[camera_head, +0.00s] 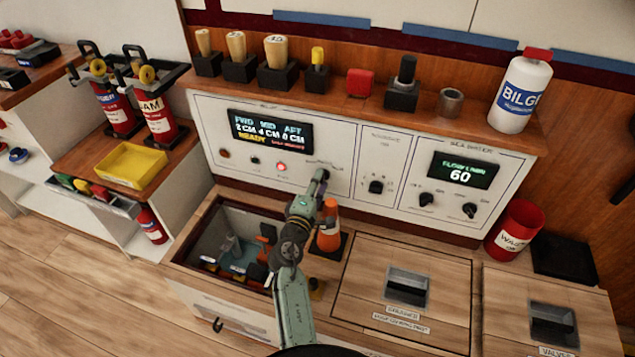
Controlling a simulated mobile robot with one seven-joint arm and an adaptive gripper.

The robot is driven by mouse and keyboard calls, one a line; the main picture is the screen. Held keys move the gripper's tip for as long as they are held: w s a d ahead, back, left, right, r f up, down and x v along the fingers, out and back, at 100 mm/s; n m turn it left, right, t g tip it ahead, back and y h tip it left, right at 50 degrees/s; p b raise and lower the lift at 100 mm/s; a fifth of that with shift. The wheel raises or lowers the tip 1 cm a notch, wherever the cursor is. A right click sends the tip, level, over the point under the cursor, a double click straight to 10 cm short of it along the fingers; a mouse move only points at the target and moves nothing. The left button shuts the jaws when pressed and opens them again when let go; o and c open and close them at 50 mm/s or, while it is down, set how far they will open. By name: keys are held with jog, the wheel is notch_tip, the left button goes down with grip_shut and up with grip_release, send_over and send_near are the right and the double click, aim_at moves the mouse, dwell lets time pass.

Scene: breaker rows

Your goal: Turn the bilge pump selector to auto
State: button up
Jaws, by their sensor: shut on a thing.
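The white control panel (345,140) stands upright behind the open hatch. Its left display (270,131) reads FWD, MID and AFT with 2 CM, 4 CM and 0 CM, with READY below. My gripper (322,176) is at the panel, right of the lit red lamp (281,167), shut on what looks like the bilge pump selector knob. The gripper covers the knob and part of the label above it, so I cannot read which way the pointer faces.
An open hatch (215,272) with parts inside lies below my arm. An orange cone-like item (329,228) stands just right of the arm. Other panel knobs (376,186) and a flow display (464,171) are to the right. Several handled tools (277,55) line the shelf above.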

dwell(0.3)
jog(key=o, duration=1.2)
jog(key=shift+c, duration=0.2)
jog(key=v, duration=0.7)
jog(key=shift+s, duration=0.25)
jog(key=shift+a+r, duration=0.1)
